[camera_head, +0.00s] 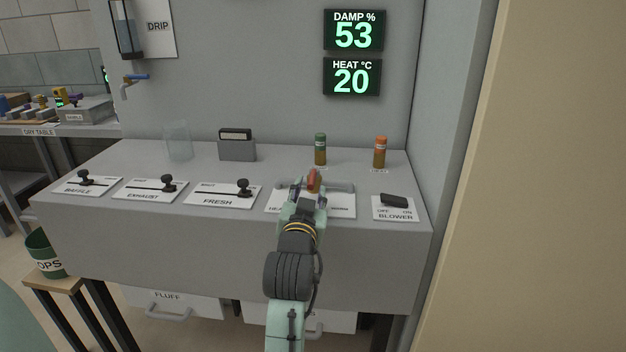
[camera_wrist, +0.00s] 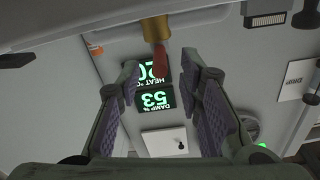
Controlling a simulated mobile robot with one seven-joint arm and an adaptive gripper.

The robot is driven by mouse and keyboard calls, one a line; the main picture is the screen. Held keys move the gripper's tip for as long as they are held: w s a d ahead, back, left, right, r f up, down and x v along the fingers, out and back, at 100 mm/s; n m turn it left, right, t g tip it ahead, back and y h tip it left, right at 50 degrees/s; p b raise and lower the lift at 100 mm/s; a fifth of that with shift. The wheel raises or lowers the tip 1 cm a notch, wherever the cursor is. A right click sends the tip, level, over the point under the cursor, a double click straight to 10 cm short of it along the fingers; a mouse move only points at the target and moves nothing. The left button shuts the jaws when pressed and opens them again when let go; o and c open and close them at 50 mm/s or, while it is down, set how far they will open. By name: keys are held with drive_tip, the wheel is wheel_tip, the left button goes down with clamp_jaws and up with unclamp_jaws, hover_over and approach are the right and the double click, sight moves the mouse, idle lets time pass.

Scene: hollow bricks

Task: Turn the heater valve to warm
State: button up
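The heater valve shows as a red handle (camera_head: 314,181) over a white plate (camera_head: 345,206) on the grey console; my gripper covers much of the plate, and part of a word shows at each end. In the wrist view the red handle (camera_wrist: 161,62) hangs from a brass part (camera_wrist: 155,29), between my fingertips in the picture. My gripper (camera_head: 313,190) is at the valve with its fingers spread; the wrist view shows the gripper (camera_wrist: 163,68) open, with gaps on both sides of the handle. I cannot tell how deep the handle sits between them. The heat display (camera_head: 352,77) reads 20.
The fresh (camera_head: 222,197), exhaust (camera_head: 143,191) and baffle (camera_head: 84,187) sliders lie left of the valve. The blower switch (camera_head: 394,201) is close on the right. The damp display (camera_head: 354,32) reads 53.

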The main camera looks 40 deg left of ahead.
sight(312, 179)
drive_tip(key=shift+p+x, duration=0.35)
drive_tip(key=shift+x, duration=1.6)
drive_tip(key=shift+c, duration=0.4)
clamp_jaws()
